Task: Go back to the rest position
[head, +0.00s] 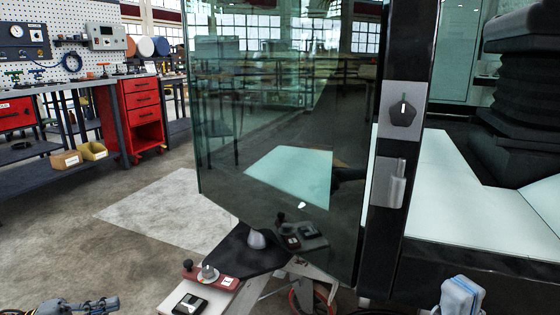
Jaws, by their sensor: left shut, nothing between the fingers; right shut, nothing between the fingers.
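My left gripper (108,303) shows at the bottom left edge, low over the floor. Its dark fingers are shut, with nothing between them. My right gripper (374,312) shows only as a dark sliver at the bottom edge, below the glass door; it is shut and empty. The pale blue-grey part of my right arm (460,297) stands to its right. Most of both arms is out of the picture.
A large glass door (290,110) with a black frame and latch handle (397,182) stands ahead. A trolley with a red bar (212,277) and wheel is below it. The cab's dark seat (515,90) is right. A workbench and red drawers (142,110) stand back left; floor is clear there.

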